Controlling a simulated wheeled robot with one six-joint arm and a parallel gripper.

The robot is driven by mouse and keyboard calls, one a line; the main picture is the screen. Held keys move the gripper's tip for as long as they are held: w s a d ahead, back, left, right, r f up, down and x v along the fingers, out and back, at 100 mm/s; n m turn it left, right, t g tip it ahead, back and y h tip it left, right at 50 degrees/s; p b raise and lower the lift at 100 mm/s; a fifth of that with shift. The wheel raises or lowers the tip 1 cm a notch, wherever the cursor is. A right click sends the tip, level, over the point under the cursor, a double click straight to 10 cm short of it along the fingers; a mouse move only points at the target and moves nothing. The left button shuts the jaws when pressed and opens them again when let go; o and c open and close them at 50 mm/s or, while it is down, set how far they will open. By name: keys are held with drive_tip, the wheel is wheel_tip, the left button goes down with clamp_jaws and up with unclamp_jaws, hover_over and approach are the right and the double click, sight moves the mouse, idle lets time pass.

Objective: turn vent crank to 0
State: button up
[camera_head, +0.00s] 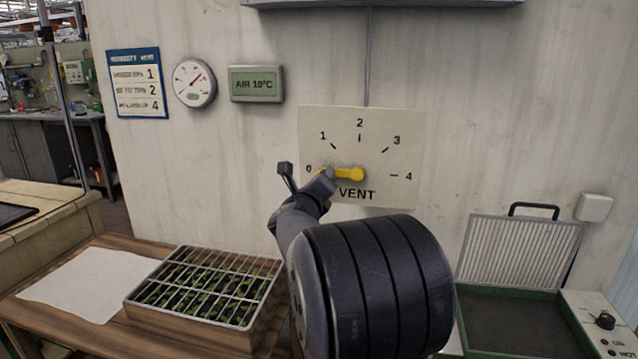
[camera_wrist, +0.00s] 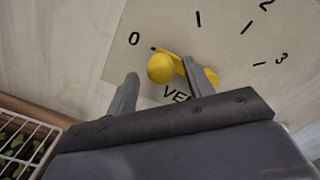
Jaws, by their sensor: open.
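The vent dial plate (camera_head: 398,130) is on the wall, marked 0 to 4 over the word VENT. Its yellow crank (camera_head: 346,173) extends left from the hub, lined up with or very close to the 0 mark. My gripper (camera_head: 304,175) is at the crank's left end and partly hides it. In the wrist view, my gripper (camera_wrist: 162,88) is open, with the round yellow knob (camera_wrist: 160,68) between its fingers. The right finger overlaps the crank arm in the picture; contact cannot be told.
A caged seedling tray (camera_head: 215,255) and a white sheet (camera_head: 85,283) lie on the wooden table at left. A green-framed box (camera_head: 510,308) with a raised ribbed lid (camera_head: 520,250) is at right. A rules sign (camera_head: 137,82), gauge (camera_head: 194,82) and AIR 10°C display (camera_head: 256,84) hang upper left.

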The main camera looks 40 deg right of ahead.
drive_tip(key=v, duration=1.1)
drive_tip(key=shift+w, duration=0.1)
drive_tip(key=x, duration=1.1)
drive_tip(key=shift+r, duration=0.15)
